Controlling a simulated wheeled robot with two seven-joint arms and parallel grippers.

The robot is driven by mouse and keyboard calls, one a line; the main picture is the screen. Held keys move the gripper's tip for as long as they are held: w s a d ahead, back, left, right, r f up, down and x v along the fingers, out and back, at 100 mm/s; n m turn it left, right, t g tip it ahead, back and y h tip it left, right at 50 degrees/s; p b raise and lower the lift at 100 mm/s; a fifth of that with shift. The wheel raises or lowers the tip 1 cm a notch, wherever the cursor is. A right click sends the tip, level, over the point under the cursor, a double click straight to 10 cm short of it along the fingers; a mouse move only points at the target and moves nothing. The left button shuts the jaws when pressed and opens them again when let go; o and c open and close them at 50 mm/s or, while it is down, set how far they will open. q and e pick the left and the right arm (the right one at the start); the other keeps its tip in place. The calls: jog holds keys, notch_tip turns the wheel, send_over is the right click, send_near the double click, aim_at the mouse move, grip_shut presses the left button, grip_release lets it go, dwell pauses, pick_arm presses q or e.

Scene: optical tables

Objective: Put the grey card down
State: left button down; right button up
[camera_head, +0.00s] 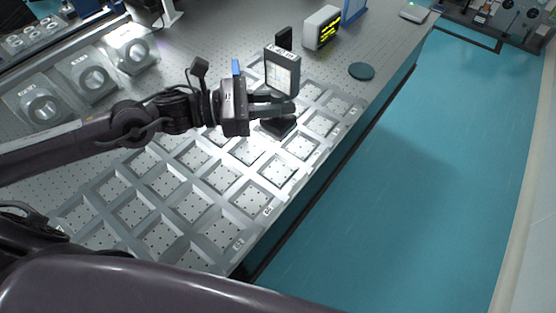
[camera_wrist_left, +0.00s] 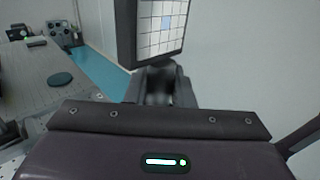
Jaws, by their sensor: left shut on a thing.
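The grey card (camera_head: 283,72) is an upright dark-framed panel with a pale gridded face and a printed label along its top. My left gripper (camera_head: 281,103) is shut on it below the panel, over the compartmented grid on the table. A black foot (camera_head: 279,127) shows just under the fingers; I cannot tell whether it touches the grid. In the left wrist view the card's gridded face (camera_wrist_left: 162,30) rises above the fingers (camera_wrist_left: 159,84), with its top cut off. My right gripper is not in view.
The grey grid tray (camera_head: 240,219) has several square compartments along the table's front edge. Ring-shaped mounts (camera_head: 93,79) stand at left. A display box (camera_head: 321,27) and a dark teal disc (camera_head: 361,71) lie beyond the card. Teal floor (camera_head: 420,170) is clear at right.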

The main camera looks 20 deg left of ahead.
pick_arm(q)
notch_tip(320, 180, down, 16)
jog(key=shift+p, duration=0.7)
jog(key=shift+f, duration=0.3)
jog(key=shift+f, duration=0.15)
jog(key=c, duration=1.7)
grip_release()
jog(key=shift+f, duration=0.1)
jog(key=o, duration=0.4)
jog(key=shift+o, duration=0.2)
